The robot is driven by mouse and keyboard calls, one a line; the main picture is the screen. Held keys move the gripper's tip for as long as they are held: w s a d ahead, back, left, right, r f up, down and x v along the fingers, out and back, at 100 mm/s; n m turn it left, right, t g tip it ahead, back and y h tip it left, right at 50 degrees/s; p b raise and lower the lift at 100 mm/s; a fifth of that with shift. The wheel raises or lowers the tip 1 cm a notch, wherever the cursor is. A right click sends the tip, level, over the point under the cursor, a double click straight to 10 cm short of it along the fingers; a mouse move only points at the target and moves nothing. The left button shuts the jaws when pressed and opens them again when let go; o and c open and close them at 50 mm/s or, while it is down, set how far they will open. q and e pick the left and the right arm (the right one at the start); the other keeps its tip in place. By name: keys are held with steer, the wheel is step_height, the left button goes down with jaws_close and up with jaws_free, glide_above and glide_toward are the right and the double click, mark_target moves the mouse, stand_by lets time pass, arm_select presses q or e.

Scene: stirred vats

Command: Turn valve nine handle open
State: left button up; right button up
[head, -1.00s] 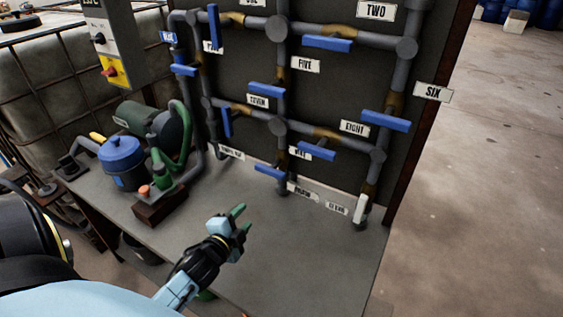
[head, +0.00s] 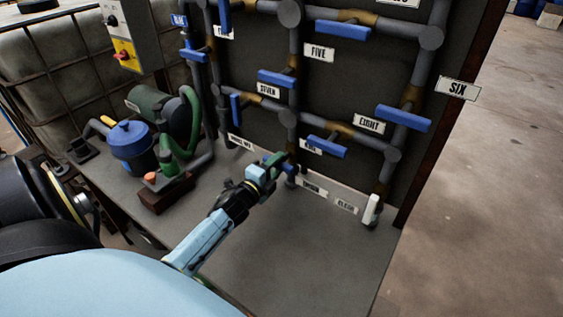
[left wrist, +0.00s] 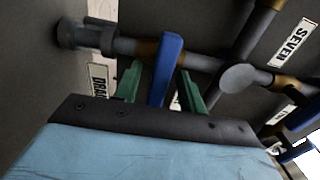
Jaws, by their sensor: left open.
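The blue handle of valve nine (left wrist: 165,68) sits on the lower middle pipe, just above the drain label (left wrist: 101,79). In the head view it is mostly hidden behind my left gripper (head: 275,162). The nine label (head: 311,146) is beside it, partly covered. In the left wrist view the handle stands between the two green fingers of my left gripper (left wrist: 159,85), which are open, one on each side. I see a gap at each side and cannot tell whether either finger touches it. My right gripper is not in view.
Other blue handles are close by: valve eight (head: 326,146), valve seven (head: 277,79) and valve six (head: 403,117). A white handle (head: 372,210) is at the lower right. A blue-lidded pot (head: 130,143) and a green pump (head: 160,108) stand left. The front bench top (head: 310,250) is clear.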

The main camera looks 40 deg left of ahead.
arm_select(q)
steer(key=shift+w+a, duration=0.15)
steer(key=shift+w, duration=1.2)
jaws_close()
